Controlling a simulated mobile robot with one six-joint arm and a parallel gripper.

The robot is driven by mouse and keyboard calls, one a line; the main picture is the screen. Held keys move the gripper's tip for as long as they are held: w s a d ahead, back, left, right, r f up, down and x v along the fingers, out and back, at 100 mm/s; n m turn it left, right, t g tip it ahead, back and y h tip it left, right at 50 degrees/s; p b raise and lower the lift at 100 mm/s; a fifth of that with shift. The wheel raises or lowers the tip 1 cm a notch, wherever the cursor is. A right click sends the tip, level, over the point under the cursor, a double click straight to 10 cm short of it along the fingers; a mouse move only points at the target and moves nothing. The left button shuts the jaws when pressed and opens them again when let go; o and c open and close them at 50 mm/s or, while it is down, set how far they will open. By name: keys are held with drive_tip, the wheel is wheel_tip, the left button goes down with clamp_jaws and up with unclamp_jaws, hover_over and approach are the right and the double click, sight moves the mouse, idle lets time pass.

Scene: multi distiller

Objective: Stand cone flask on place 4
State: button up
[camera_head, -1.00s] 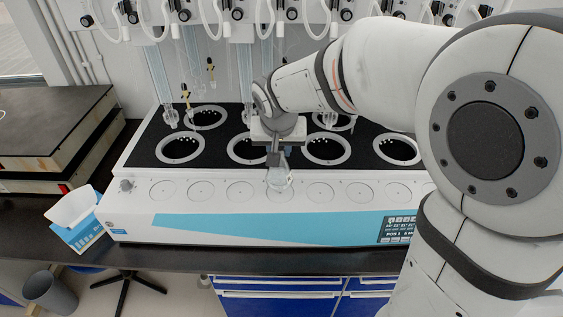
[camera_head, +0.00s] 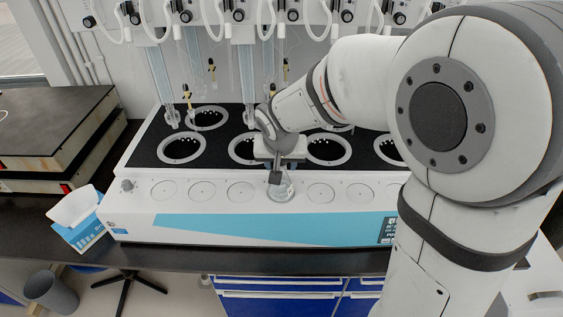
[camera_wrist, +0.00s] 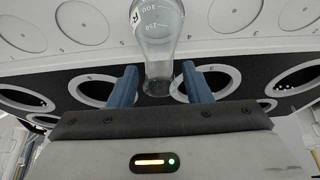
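The clear cone flask (camera_head: 283,191) is at the fourth round place from the left in the front row of the white machine, and appears to stand there. Its body hides most of that place. In the wrist view the flask (camera_wrist: 160,25) shows its graduations, with its neck between my two blue fingers. My gripper (camera_head: 277,178) is low over the place. In the wrist view my gripper (camera_wrist: 159,88) has a visible gap on each side of the neck, so it is open around it.
Flat round places (camera_head: 202,191) lie on both sides of the flask. Behind them is a black deck with ringed openings (camera_head: 182,148), under hanging glass tubes (camera_head: 246,75). A blue-and-white box (camera_head: 78,222) stands left of the machine.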

drive_tip(key=v, duration=1.1)
drive_tip(key=shift+g, duration=0.6)
drive_tip(key=s+d+f, duration=0.1)
drive_tip(key=s+d, duration=0.4)
drive_tip(key=s+d+f, duration=0.2)
drive_tip(key=s+d, duration=0.2)
drive_tip(key=s, duration=0.1)
drive_tip(key=s+d+f, duration=0.2)
drive_tip(key=s+d, duration=0.3)
drive_tip(key=shift+s+d+b, duration=0.2)
drive_tip(key=shift+d+b, duration=0.15)
